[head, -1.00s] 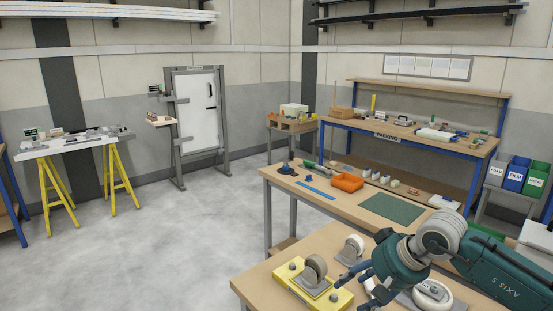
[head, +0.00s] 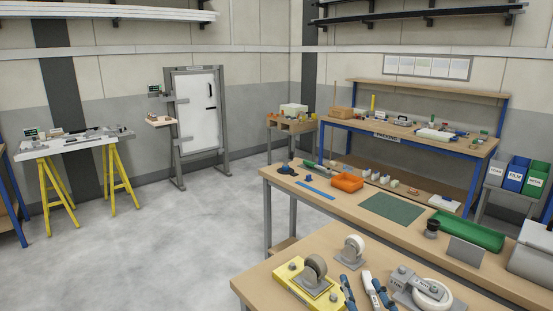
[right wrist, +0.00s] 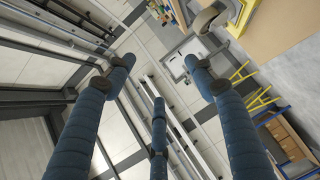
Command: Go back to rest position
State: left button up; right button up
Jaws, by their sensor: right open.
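My right gripper (head: 364,284) shows at the bottom edge of the head view, its dark blue fingers pointing up among the casters on the near bench. In the right wrist view the same gripper (right wrist: 159,70) has its blue fingers spread wide apart with nothing between them. It is open and empty. Most of my right arm is out of the head view. My left gripper is in neither view.
The near wooden bench (head: 262,283) carries a yellow block (head: 291,271), a grey caster (head: 354,248) and a white-wheeled caster (head: 432,291). Open floor (head: 150,245) lies left.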

jog(key=s+d+f+m+g+h, duration=0.1)
jog(key=s+d+f+m+g, duration=0.3)
jog(key=s+f+m+g, duration=0.65)
jog(key=s+a+f+m+g+y, duration=0.1)
jog(key=s+f+m, duration=0.1)
jog(key=s+f, duration=0.6)
jog(key=s+a+f+m+g, duration=0.1)
jog(key=s+f+m+g, duration=0.1)
jog(key=s+f, duration=0.65)
jog(key=s+f+g+b, duration=0.1)
jog(key=s+f+b, duration=0.15)
jog(key=f, duration=1.15)
jog(key=s+f+b, duration=0.1)
jog(key=f+b, duration=0.2)
jog(key=f, duration=1.2)
jog(key=s+d+f+b, duration=0.1)
jog(key=s+f+b, duration=0.1)
jog(key=s+f, duration=0.6)
jog(key=s+d+f+n+g+b, duration=0.1)
jog(key=s+d+f+b, duration=0.1)
jog(key=s+f, duration=0.7)
notch_tip(320, 180, down, 3)
jog(key=shift+d+f, duration=0.15)
jog(key=shift+d, duration=0.15)
jog(key=shift+s, duration=0.1)
